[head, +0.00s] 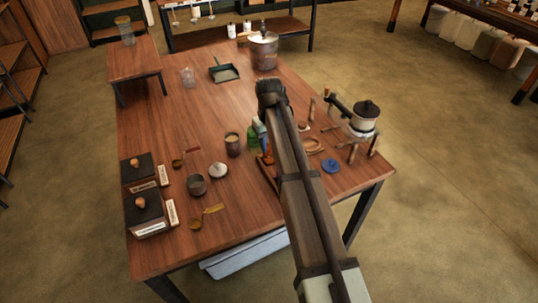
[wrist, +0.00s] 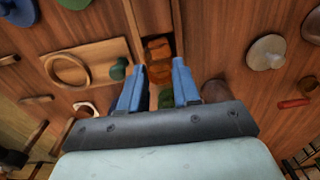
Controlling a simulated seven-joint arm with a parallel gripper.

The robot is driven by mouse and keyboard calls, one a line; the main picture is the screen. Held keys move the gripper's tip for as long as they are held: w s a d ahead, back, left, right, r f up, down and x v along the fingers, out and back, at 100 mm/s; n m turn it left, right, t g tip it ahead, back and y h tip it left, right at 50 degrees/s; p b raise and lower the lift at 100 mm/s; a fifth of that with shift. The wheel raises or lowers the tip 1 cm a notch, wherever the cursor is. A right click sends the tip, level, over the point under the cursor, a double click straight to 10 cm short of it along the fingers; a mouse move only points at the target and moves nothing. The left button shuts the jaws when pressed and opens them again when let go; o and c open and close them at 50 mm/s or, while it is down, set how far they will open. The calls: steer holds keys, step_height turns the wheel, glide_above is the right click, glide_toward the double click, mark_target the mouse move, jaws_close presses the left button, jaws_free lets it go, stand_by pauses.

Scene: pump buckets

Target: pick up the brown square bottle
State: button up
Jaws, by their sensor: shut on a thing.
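In the wrist view my gripper (wrist: 157,78) has its two blue fingers on either side of a brown square bottle (wrist: 160,73), seen from above, and is shut on it. Another orange-brown piece (wrist: 157,47) shows just beyond the fingertips; I cannot tell whether it is part of the same bottle. A dark green bottle (wrist: 166,99) shows between the fingers, closer to the palm. In the head view my arm hides most of the gripper. The green bottle (head: 253,141) stands just left of the arm, with an orange-brown patch (head: 267,157) beside it.
A wooden rack wall (wrist: 133,20) runs close by the fingers. A wooden ring (wrist: 68,70) on a board lies left of them. A cup (head: 232,144), pot (head: 263,51), dustpan (head: 223,71) and grinder-like device (head: 364,118) stand around.

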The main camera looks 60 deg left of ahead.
mark_target(269, 146)
steer(key=shift+r, duration=2.85)
